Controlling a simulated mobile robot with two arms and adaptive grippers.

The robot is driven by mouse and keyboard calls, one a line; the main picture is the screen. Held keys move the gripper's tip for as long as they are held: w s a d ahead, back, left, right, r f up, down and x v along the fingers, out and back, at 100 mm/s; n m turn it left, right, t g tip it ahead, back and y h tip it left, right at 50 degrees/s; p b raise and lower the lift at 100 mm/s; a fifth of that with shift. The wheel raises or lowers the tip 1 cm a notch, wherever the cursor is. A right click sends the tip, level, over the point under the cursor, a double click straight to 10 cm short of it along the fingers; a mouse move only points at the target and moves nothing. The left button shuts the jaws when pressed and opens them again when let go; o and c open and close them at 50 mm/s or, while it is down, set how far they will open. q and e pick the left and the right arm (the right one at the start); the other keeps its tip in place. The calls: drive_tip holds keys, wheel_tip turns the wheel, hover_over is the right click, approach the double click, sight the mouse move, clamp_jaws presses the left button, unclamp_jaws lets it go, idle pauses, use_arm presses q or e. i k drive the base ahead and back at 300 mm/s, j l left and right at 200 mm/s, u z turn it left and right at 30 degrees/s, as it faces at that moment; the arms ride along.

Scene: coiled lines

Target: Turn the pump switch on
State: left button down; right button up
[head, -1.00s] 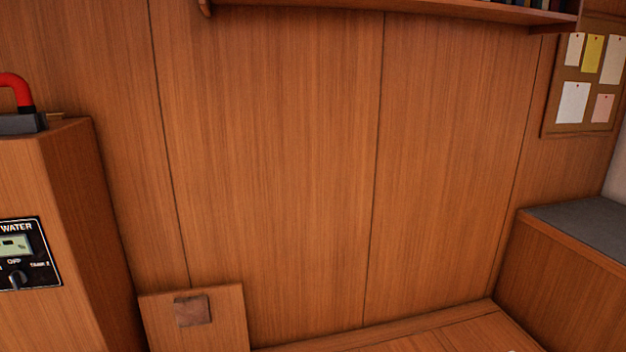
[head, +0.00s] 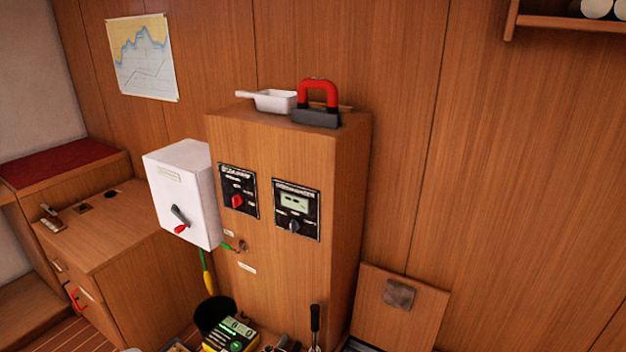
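A tall wooden cabinet (head: 225,300) stands in the middle of the head view. Its front carries a black panel with a red knob (head: 237,201), turned at a slant; its lettering is too small to read. To the right is a second black panel with a pale display and a dark knob (head: 294,227). I cannot tell for certain which control is the pump switch. Neither of my grippers is in view.
A red-handled tool (head: 318,95) and a white scoop (head: 272,101) lie on the cabinet top. Below are a black bucket (head: 213,315), a yellow-green device (head: 231,337) and an upright black handle (head: 315,318). A wooden counter (head: 90,220) stands left.

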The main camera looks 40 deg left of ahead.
sight(237, 201)
drive_tip(key=u, duration=1.55)
